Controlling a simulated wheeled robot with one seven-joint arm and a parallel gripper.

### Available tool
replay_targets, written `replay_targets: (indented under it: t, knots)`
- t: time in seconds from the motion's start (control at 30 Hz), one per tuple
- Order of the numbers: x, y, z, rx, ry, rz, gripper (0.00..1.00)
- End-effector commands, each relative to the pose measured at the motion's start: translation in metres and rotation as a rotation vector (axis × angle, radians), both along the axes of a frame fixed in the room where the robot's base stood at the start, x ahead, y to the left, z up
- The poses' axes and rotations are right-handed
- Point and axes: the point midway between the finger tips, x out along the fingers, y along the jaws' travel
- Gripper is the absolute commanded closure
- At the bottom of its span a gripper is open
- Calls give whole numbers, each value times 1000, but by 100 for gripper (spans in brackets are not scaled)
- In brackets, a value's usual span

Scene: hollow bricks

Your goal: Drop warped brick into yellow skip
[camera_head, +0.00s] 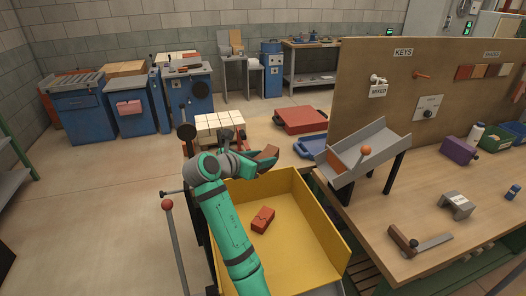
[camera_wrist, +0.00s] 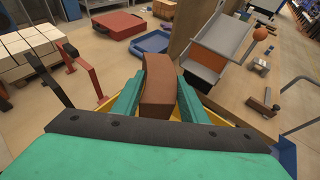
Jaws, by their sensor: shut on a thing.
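My gripper (camera_head: 252,162) is shut on a brown-red brick (camera_wrist: 159,82), which sits between the two green fingers in the wrist view. The held brick (camera_head: 266,153) also shows in the head view, tilted, above the far end of the yellow skip (camera_head: 319,209). In the wrist view the held brick looks curved. The skip is open on top, and another red brick (camera_head: 263,219) lies on its floor. In the wrist view only small yellow parts of the skip show beside and below the fingers.
A stack of pale blocks (camera_head: 219,124) stands just behind the skip. A grey chute (camera_head: 352,151) with an orange ball knob stands on the wooden bench (camera_head: 440,203) at right. A red-knobbed lever (camera_head: 168,205) stands left of the skip.

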Motion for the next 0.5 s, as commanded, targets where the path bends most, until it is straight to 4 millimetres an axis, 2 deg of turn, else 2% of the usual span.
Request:
replay_targets:
  t: [0.2,0.5]
  knots:
    - [0,0,-16,-1,-2,0,96]
    - [0,-2,-20,-1,-3,-3,96]
